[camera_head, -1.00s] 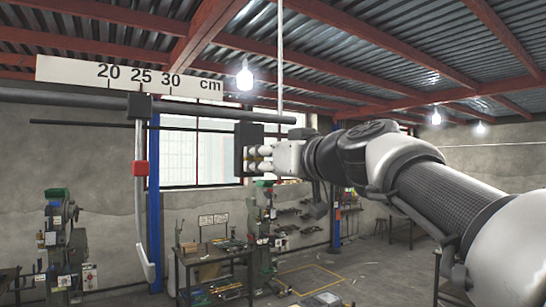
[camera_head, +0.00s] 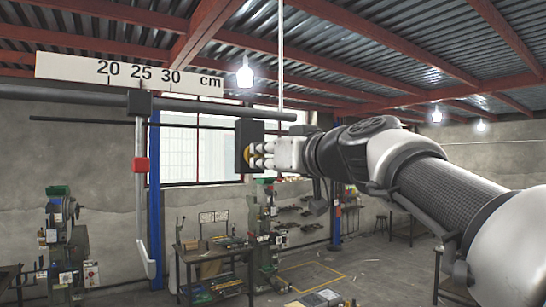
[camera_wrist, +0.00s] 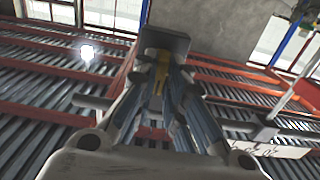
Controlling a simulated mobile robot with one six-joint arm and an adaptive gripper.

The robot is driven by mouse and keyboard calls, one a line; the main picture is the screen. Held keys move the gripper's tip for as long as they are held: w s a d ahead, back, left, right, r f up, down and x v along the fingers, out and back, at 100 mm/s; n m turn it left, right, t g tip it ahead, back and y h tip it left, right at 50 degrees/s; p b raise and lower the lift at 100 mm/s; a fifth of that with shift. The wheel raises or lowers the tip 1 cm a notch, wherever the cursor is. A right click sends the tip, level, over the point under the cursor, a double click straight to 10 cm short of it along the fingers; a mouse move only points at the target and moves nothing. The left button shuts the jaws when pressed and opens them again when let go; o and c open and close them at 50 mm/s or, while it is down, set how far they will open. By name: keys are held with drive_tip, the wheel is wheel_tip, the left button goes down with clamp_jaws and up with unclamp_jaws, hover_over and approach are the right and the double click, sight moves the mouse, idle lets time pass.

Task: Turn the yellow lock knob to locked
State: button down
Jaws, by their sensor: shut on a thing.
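The yellow lock knob (camera_head: 247,156) sits on the right face of a dark block (camera_head: 239,140) in the head view. Only a sliver of it shows past my fingers. My gripper (camera_head: 257,154) reaches in from the right and is shut on the knob. In the wrist view the knob shows as a yellow strip (camera_wrist: 161,76) between my fingers (camera_wrist: 160,92), in front of the dark block (camera_wrist: 165,40). Most of the knob is hidden, so I cannot tell its turned angle.
A white ruler plate (camera_head: 130,76) marked in cm hangs above a grey horizontal bar (camera_head: 215,110). A thin dark rod (camera_head: 90,121) runs below it. Workbenches and presses are lower, farther back.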

drive_tip(key=shift+m, duration=0.3)
drive_tip(key=m+b, duration=0.1)
drive_tip(key=m, duration=0.7)
drive_tip(key=m+p, duration=0.1)
drive_tip(key=m, duration=0.4)
drive_tip(key=shift+a+r, duration=0.1)
drive_tip(key=shift+m+p, duration=0.5)
drive_tip(key=shift+m, duration=1.5)
drive_tip(key=c, duration=1.7)
unclamp_jaws()
drive_tip(key=shift+o, duration=0.2)
drive_tip(key=shift+s, duration=0.15)
